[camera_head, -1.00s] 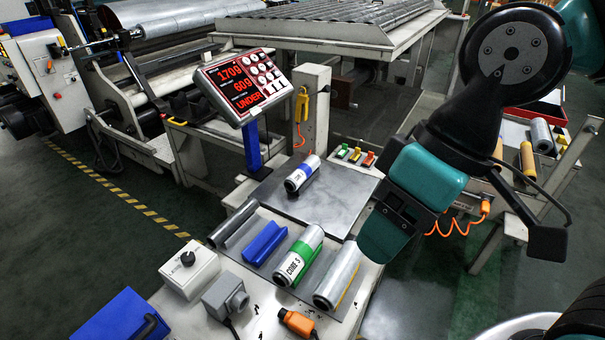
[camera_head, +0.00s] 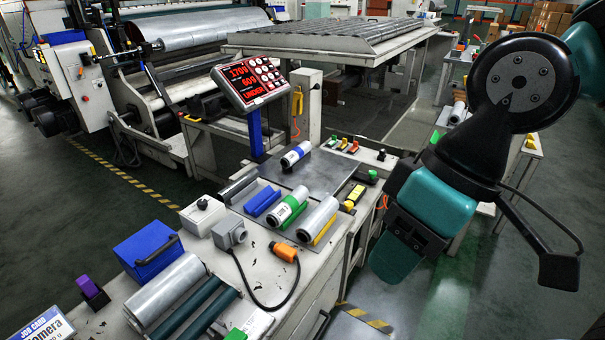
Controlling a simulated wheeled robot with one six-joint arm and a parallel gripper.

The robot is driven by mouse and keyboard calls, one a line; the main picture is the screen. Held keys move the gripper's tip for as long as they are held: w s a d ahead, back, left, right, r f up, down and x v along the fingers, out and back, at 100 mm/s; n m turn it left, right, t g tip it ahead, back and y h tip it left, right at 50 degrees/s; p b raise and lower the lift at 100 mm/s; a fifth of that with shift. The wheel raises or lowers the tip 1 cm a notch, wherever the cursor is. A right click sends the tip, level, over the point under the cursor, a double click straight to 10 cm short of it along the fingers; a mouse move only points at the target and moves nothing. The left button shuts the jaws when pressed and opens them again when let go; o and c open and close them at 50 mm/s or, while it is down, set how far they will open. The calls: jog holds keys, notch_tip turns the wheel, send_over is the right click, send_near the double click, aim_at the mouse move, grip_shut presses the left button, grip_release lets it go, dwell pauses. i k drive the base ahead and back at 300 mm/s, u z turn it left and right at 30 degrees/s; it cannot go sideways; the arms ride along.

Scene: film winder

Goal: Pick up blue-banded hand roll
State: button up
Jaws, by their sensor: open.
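The blue-banded hand roll (camera_head: 297,155) is a white and silver cylinder with a blue band. It lies on its side on a grey metal plate (camera_head: 325,172) on the bench, behind the row of other rolls. My gripper (camera_head: 402,250) hangs at the right of the view on my teal and black arm. It is to the right of the roll in the picture, apart from it, and holds nothing that I can see. Its fingertips are hard to make out from this angle.
A green-banded roll (camera_head: 289,207) and a silver roll (camera_head: 317,220) lie in front, beside an empty blue cradle (camera_head: 262,201). A red-lit display (camera_head: 250,82) on a blue post (camera_head: 255,132) stands behind left. An orange connector (camera_head: 285,251) trails a cable.

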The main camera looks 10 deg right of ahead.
aim_at(289, 160)
jog(key=z, duration=0.9)
jog(key=i, duration=1.45)
jog(key=u, duration=1.1)
jog(key=i, duration=0.6)
jog(key=u, duration=0.6)
